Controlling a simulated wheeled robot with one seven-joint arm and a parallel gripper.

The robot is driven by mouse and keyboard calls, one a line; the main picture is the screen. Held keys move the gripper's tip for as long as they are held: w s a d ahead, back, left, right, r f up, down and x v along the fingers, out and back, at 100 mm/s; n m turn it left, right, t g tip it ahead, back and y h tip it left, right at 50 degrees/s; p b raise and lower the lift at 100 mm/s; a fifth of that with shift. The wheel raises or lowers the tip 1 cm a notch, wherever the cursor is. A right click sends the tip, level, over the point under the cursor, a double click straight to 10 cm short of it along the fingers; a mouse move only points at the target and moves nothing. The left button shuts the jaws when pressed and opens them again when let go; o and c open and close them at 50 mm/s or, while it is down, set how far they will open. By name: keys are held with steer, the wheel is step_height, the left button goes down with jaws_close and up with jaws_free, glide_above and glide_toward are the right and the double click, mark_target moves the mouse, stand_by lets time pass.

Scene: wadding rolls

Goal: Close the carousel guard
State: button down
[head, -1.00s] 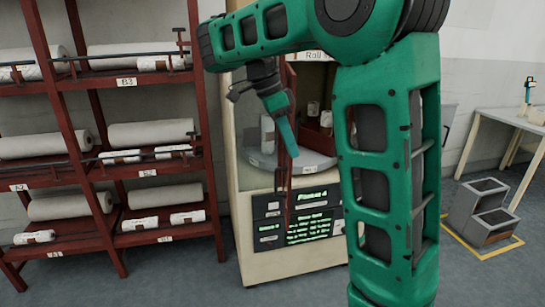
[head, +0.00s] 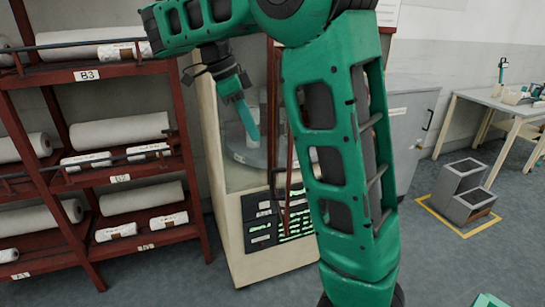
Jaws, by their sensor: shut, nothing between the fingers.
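The packer cabinet (head: 223,150) stands in the middle, cream-framed, with a grey round carousel (head: 246,155) behind its front opening. A dark red narrow frame (head: 272,125), seen nearly edge-on, stands out at the opening; it looks like the carousel guard, swung open. My gripper (head: 254,136) is green, points down, and is shut and empty. It appears in front of the opening, left of the red frame; I cannot tell whether they touch. My arm hides the right side of the cabinet and part of the guard.
A red rack (head: 88,165) with white rolls stands close on the left. A grey cabinet (head: 408,125) stands right of the packer. Grey step bins (head: 465,190) sit inside a yellow floor outline, by a table (head: 490,100). The floor between is clear.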

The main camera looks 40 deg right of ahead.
steer(key=s+d+f, duration=0.3)
steer(key=d+f, duration=0.3)
steer(key=f, duration=0.2)
steer(key=shift+s+f, duration=0.35)
steer(key=shift+f, duration=0.05)
stand_by(0.4)
